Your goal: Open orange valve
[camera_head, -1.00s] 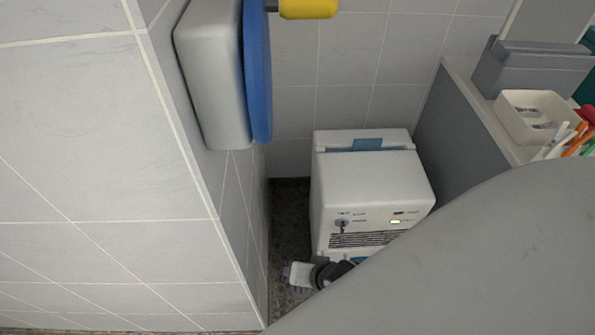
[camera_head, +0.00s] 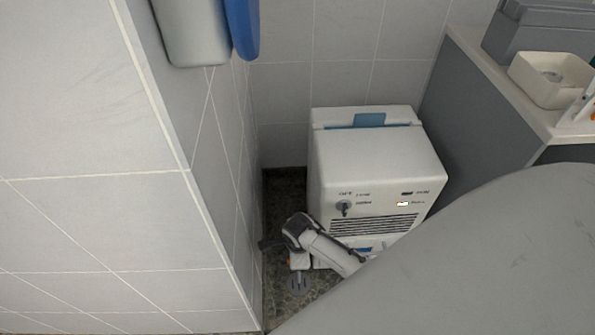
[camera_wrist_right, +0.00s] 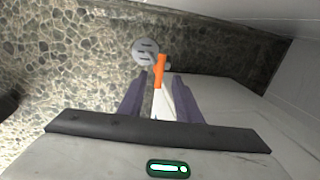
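The orange valve (camera_wrist_right: 160,70) shows in the right wrist view as a small orange handle with a white part behind it. My right gripper (camera_wrist_right: 161,77) is open, with one dark finger on each side of the valve and a visible gap to both. In the head view my right arm reaches down in front of the white machine (camera_head: 372,165), near the floor. A small bit of orange (camera_head: 292,262) shows beneath the wrist there; the fingers are hard to make out. My left gripper is not in view.
A round slotted grey drain (camera_wrist_right: 145,51) lies in the pebbled floor just beyond the valve. A tiled wall (camera_head: 100,150) stands close on the left. A grey counter (camera_head: 480,130) with a white tray (camera_head: 525,85) is on the right. The floor gap is narrow.

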